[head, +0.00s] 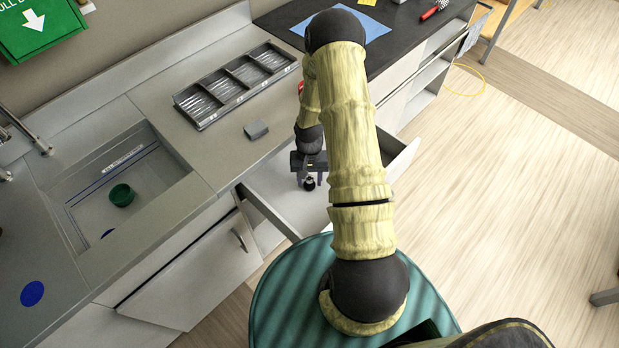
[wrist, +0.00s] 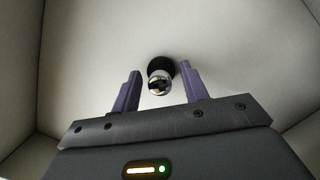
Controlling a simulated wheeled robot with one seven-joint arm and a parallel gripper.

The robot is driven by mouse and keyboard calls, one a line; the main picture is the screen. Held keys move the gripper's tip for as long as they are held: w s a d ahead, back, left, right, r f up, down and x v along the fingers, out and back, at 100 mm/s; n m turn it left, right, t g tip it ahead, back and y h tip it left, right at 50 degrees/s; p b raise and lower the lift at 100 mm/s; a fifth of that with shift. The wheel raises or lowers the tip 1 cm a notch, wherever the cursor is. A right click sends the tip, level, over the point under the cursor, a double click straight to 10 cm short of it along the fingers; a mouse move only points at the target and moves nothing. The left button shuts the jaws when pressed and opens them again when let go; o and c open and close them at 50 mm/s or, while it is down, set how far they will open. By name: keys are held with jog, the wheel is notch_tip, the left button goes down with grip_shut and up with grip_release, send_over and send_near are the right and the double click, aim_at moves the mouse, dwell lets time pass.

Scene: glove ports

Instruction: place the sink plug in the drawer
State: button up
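The sink plug is a small black disc with a shiny chrome knob. In the wrist view the plug (wrist: 160,83) shows between and just beyond the fingertips of my gripper (wrist: 160,68), against the pale drawer floor. A gap shows between it and the left finger; the right finger looks close to it, and I cannot tell if they touch. My gripper is open, pointing down into the drawer. In the head view the plug (head: 309,184) shows below my gripper (head: 308,174). The open drawer (head: 268,212) is white inside, partly hidden by my arm.
A divided cutlery tray (head: 237,84) and a grey block (head: 256,130) stand on the counter behind the drawer. A blue sheet (head: 345,25) lies on the dark counter.

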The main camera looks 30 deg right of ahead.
jog(key=shift+r, duration=0.15)
notch_tip(320, 180, up, 12)
jog(key=w+b, duration=0.1)
jog(key=shift+w+d, duration=0.35)
dwell(0.5)
jog(key=s+a+r+n+t, duration=0.2)
jog(key=s+a+r, duration=0.3)
jog(key=r, duration=0.3)
jog(key=s+a+r+n+t, duration=0.2)
jog(key=s+a+r+n, duration=0.1)
jog(key=s+a+r, duration=0.2)
notch_tip(320, 180, up, 3)
jog(key=shift+s+h, duration=0.4)
jog(key=shift+s, duration=0.65)
